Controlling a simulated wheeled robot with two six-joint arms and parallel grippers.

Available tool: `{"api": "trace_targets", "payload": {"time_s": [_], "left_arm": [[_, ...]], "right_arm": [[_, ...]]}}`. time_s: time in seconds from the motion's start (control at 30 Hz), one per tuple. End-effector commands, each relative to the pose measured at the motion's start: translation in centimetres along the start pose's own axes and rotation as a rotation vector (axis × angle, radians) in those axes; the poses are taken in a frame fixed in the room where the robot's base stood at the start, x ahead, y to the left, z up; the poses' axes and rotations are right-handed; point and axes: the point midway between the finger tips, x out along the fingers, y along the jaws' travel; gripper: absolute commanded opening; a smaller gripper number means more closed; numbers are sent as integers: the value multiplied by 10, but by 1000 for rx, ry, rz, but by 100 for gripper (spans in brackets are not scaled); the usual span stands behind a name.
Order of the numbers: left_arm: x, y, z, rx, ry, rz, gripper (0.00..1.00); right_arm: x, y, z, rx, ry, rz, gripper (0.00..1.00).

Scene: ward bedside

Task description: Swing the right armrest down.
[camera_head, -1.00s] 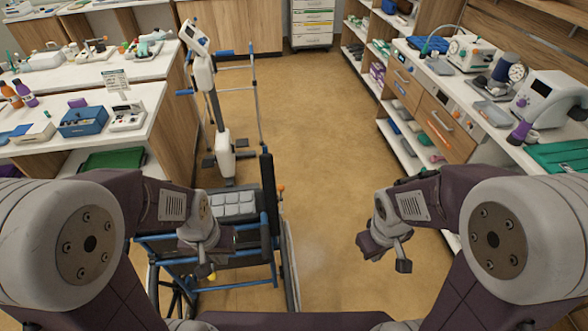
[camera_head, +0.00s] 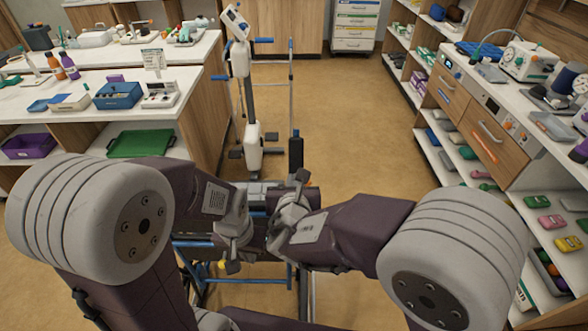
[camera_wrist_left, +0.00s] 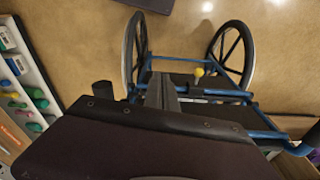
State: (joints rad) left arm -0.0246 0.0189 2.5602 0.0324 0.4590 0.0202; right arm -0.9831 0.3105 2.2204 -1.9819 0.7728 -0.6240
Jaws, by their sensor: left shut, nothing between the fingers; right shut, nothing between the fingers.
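The wheelchair with a blue frame (camera_head: 206,244) stands low in front of me, mostly covered by my arms. My right gripper (camera_head: 302,177) is shut and empty, close by the bar's foot; contact cannot be told. My left gripper (camera_head: 233,266) is shut and empty above the chair's left part. The left wrist view shows the wheels (camera_wrist_left: 232,52) and a yellow knob (camera_wrist_left: 199,73).
A white device with blue handles (camera_head: 248,100) stands beyond the chair. A counter with bottles and boxes (camera_head: 190,85) is at left. A shelf unit with drawers (camera_head: 482,140) is at right. The floor between (camera_head: 365,130) is clear.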

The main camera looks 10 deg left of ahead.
Motion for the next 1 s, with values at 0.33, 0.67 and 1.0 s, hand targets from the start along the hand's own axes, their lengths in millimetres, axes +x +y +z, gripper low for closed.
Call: {"api": "trace_targets", "payload": {"time_s": [0.33,0.67,1.0], "left_arm": [[-3,0,0,0,1,0,0],[-13,0,-2,0,0,0,0],[-18,0,-2,0,0,0,0]], "right_arm": [[41,-3,1,3,3,-7,0],[110,-3,2,6,4,-6,0],[140,-3,1,6,3,-5,0]]}}
